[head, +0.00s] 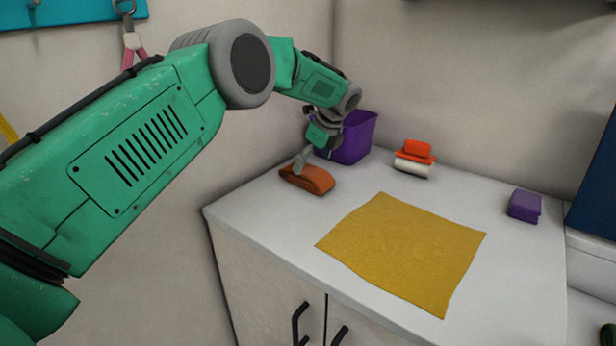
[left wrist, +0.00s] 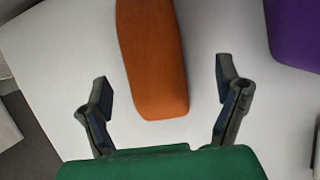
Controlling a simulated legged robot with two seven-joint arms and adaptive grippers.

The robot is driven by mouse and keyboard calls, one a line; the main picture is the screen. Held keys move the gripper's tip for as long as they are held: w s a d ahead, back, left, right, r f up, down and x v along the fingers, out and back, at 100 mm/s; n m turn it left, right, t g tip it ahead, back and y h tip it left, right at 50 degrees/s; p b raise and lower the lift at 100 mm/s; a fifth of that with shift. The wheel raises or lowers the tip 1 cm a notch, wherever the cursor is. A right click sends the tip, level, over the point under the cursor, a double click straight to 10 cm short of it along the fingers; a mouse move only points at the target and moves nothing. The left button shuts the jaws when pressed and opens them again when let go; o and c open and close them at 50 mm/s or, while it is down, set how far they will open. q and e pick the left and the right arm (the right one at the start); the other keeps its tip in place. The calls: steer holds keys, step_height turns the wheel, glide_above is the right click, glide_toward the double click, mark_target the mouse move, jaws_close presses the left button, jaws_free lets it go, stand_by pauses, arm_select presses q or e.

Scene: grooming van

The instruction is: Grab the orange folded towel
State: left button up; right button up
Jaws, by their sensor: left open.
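The orange folded towel (head: 308,179) lies on the white counter near its left end. My left gripper (head: 302,158) is over the towel in the head view and hides part of its far side. In the left wrist view, the towel (left wrist: 154,62) extends from the top edge to a rounded near end. The open fingers of my left gripper (left wrist: 165,92) stand apart, one on each side of the towel's near end, with gaps between them and the towel. I cannot tell their exact height above the counter. My right gripper is not in view.
A purple bin (head: 352,140) stands close behind the left gripper. A yellow cloth (head: 405,250) lies flat on the counter (head: 262,215). An orange-and-white item (head: 414,158) and a purple folded cloth (head: 524,206) are farther right. A wall bounds the back.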

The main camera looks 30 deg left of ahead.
mark_target(309, 168)
arm_select(q)
steer(key=x, duration=0.4)
steer(key=shift+s+a+f, duration=0.15)
steer(key=shift+s+f, duration=0.05)
steer(key=shift+s, duration=0.05)
steer(key=shift+a+f, duration=0.25)
steer(key=shift+f, duration=0.05)
steer(key=shift+d+r, duration=0.15)
steer(key=shift+d, duration=0.15)
steer(key=c, duration=1.2)
steer(key=shift+r, duration=0.1)
steer(key=shift+c, duration=0.2)
